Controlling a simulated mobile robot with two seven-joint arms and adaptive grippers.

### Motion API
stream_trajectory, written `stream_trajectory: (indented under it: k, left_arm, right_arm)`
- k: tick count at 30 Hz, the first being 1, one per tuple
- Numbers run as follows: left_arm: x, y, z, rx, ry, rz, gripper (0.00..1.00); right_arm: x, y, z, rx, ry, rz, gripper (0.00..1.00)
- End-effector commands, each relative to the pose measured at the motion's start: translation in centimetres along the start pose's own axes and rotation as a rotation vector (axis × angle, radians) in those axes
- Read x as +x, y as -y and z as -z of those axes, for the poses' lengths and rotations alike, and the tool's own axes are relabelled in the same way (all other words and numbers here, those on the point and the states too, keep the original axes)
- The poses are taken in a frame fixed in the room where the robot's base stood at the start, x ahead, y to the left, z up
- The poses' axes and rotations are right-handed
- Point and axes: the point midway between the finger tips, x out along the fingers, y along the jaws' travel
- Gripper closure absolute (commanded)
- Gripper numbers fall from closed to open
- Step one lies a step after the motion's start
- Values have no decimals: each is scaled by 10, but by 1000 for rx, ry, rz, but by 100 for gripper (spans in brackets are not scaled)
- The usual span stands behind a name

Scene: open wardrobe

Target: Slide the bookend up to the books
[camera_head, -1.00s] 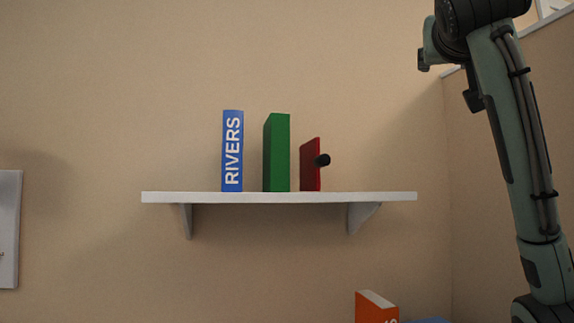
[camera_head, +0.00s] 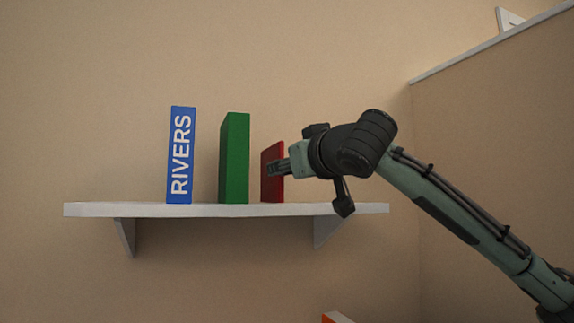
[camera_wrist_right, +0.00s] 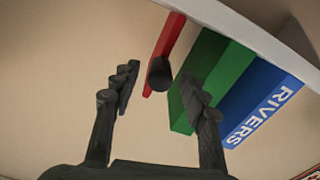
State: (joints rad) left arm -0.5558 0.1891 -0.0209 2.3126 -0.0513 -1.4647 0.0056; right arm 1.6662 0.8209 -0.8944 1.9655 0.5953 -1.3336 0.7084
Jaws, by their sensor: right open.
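The red bookend (camera_head: 267,182) stands upright on the white wall shelf (camera_head: 100,210), to the right of a green book (camera_head: 235,160) and a blue book marked RIVERS (camera_head: 181,155). Gaps show between the two books and between the green book and the bookend. My right gripper (camera_head: 271,168) is level with the bookend and hides part of it. In the right wrist view the gripper (camera_wrist_right: 158,80) is open, and the bookend's black knob (camera_wrist_right: 160,74) appears between its fingertips. Whether the fingers touch the knob I cannot tell. My left gripper is not in view.
The shelf is free to the right of the bookend and to the left of the blue book. A bracket supports each end below. An orange object (camera_head: 337,318) shows at the bottom edge. A side wall stands at the right.

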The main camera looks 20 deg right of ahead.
Motion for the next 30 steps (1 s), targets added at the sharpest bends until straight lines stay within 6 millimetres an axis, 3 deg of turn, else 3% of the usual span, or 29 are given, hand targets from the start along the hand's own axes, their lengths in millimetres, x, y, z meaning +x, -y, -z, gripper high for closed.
stream_trajectory:
  k: [4,12,23,30]
  left_arm:
    - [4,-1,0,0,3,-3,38]
    - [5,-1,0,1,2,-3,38]
    - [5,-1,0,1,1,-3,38]
    - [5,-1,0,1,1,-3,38]
  right_arm:
    - [11,0,0,0,0,0,56]
    - [13,0,0,-1,-1,0,56]
    - [13,0,0,-1,-1,0,99]
    - [13,0,0,-1,0,0,100]
